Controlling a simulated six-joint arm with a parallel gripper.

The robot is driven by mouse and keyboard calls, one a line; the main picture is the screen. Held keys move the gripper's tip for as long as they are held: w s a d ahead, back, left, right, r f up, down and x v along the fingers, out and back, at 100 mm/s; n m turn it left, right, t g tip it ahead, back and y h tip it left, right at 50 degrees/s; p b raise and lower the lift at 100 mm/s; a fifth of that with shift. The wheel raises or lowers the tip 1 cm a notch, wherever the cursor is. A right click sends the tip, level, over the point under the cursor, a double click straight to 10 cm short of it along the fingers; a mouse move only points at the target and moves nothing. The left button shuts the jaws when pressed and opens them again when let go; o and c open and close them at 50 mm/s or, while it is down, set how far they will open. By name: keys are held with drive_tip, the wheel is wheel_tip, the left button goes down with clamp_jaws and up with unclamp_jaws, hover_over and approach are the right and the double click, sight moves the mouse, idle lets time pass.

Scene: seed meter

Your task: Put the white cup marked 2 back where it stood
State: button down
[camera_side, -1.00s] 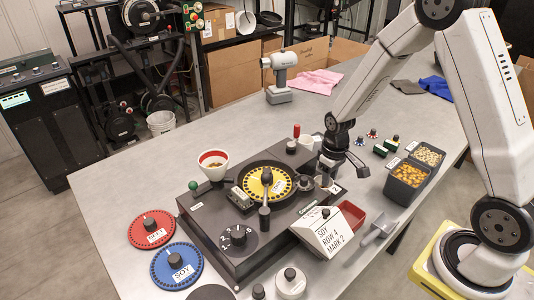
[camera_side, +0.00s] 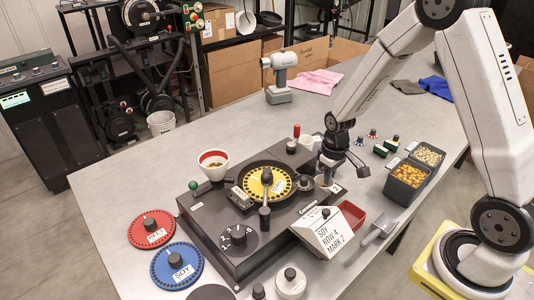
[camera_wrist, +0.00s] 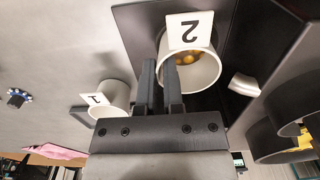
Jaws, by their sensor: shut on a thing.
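The white cup marked 2 (camera_wrist: 203,70) is at my fingertips in the wrist view, with yellow-orange seeds inside. My gripper (camera_wrist: 161,68) is shut on its wall, one finger over the cup's mouth and the other outside. In the side view my gripper (camera_side: 328,177) is low beside the right edge of the black seed meter (camera_side: 222,222); the cup is mostly hidden there and I cannot tell whether it touches a surface. Another white cup, marked 1 (camera_wrist: 114,97), stands apart to the left in the wrist view.
The table's far left is clear.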

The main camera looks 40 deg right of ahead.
drive_tip(key=shift+d+r, duration=0.4)
drive_tip(key=shift+r, duration=0.05)
idle(0.5)
drive_tip(key=shift+r, duration=0.3)
drive_tip(key=shift+a+r, duration=0.1)
drive_tip(key=shift+r, duration=0.25)
drive_tip(key=shift+r, duration=1.1)
drive_tip(key=shift+r, duration=1.2)
drive_tip(key=s+d+m, duration=0.3)
drive_tip(key=d+m, duration=0.1)
drive_tip(key=d, duration=0.5)
drive_tip(key=shift+r+y, duration=0.2)
drive_tip(key=shift+y, duration=0.2)
